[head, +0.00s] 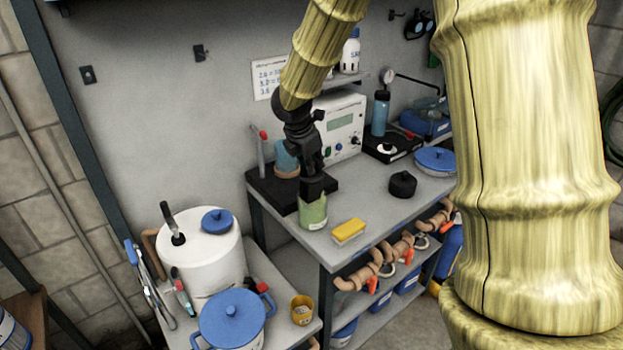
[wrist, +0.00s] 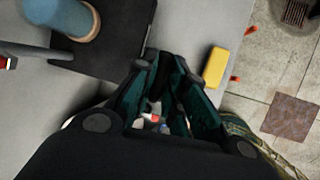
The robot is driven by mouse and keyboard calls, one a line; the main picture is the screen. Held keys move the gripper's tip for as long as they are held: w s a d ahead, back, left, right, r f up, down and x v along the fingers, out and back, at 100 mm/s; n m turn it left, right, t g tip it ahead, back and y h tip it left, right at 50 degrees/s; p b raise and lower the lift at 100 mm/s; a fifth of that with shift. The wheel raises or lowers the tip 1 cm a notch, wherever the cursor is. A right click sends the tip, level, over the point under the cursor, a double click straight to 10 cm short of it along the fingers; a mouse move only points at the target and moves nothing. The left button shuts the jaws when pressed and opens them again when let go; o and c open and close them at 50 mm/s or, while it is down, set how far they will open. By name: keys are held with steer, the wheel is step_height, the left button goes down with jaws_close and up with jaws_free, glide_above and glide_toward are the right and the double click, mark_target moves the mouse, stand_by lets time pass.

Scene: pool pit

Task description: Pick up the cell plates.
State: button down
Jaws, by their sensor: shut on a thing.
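My gripper (head: 311,172) points down over the front left of the steel bench. It is shut on a dark piece (head: 311,188), which seems to be the cell plates, at the mouth of a pale green see-through beaker (head: 314,214). I cannot tell how far the piece reaches into the beaker. In the wrist view, my gripper (wrist: 168,72) shows dark teal sides converging, and the held piece cannot be told apart from the fingers.
A yellow sponge (head: 349,231) lies right of the beaker. A black stand (head: 258,187) holds a blue-grey vessel (head: 286,158) behind. A black knobbed piece (head: 403,184) and a white meter box (head: 340,125) stand further right. A lower left table holds a white tank (head: 205,258).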

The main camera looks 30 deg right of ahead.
step_height(320, 180, up, 12)
steer(key=b, duration=0.1)
steer(key=shift+f, duration=0.25)
stand_by(0.4)
